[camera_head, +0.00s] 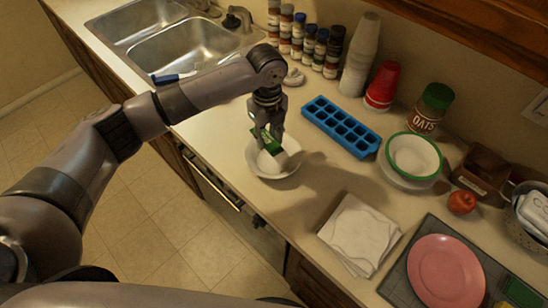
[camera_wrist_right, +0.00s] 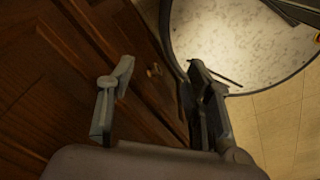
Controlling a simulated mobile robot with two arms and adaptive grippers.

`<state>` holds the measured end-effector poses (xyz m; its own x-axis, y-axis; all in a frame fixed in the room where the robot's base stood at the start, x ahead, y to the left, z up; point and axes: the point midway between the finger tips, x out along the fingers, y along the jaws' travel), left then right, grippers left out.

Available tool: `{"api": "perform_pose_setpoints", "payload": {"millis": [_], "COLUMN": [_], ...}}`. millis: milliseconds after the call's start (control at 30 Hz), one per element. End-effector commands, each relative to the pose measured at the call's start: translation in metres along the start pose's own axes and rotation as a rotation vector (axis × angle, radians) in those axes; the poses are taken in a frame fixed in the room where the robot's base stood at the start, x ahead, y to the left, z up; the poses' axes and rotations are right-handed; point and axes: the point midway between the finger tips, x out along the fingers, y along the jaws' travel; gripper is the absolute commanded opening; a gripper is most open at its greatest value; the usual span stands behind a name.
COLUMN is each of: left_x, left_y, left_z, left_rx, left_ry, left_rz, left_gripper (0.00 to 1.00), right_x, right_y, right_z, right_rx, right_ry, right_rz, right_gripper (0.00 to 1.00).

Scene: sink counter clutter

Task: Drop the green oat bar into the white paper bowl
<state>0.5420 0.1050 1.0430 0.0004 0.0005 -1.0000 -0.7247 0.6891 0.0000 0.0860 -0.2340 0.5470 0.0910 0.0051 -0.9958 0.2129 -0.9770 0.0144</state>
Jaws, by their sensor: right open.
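The green oat bar (camera_head: 271,144) is tilted between the fingers of my left gripper (camera_head: 266,128). My left gripper is shut on it, directly above the white paper bowl (camera_head: 288,172). The bar's lower end reaches over the bowl's inside; I cannot tell whether it touches the bowl. Something white shows inside the bowl under the bar. My right gripper (camera_wrist_right: 155,103) shows in the right wrist view, open and empty, in front of brown cabinet doors (camera_wrist_right: 60,60). It is not seen in the head view.
A blue ice tray (camera_head: 341,125), a green-rimmed bowl (camera_head: 414,156) and white napkins (camera_head: 358,234) lie right of the bowl. Cups and spice jars line the wall. A pink plate (camera_head: 446,272) is at the lower right. The sink (camera_head: 185,46) is at the back left.

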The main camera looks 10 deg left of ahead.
Motion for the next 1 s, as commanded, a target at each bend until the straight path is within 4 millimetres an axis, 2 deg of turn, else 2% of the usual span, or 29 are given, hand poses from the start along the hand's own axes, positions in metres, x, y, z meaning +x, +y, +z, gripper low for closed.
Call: {"api": "perform_pose_setpoints", "payload": {"millis": [333,667,767,1000], "left_x": [0.0,-0.003,-0.012,-0.061], "left_y": [0.0,0.0,-0.001,-0.001], "left_z": [0.0,0.0,0.001,0.001], "left_rx": [0.0,0.0,0.0,0.0], "left_ry": [0.0,0.0,-0.001,-0.003], "left_rz": [0.0,-0.001,-0.003,-0.005], "left_gripper": [0.53,0.53,0.53,0.53], "right_x": [0.0,0.0,0.0,0.0], "right_y": [0.004,0.003,0.002,0.002], "right_z": [0.0,-0.001,0.0,0.0], "right_rx": [-0.002,0.0,0.0,0.0], "right_ry": [0.001,0.002,0.002,0.001], "right_rz": [0.004,0.003,0.003,0.002], "right_gripper": [0.47,0.47,0.47,0.47]}}
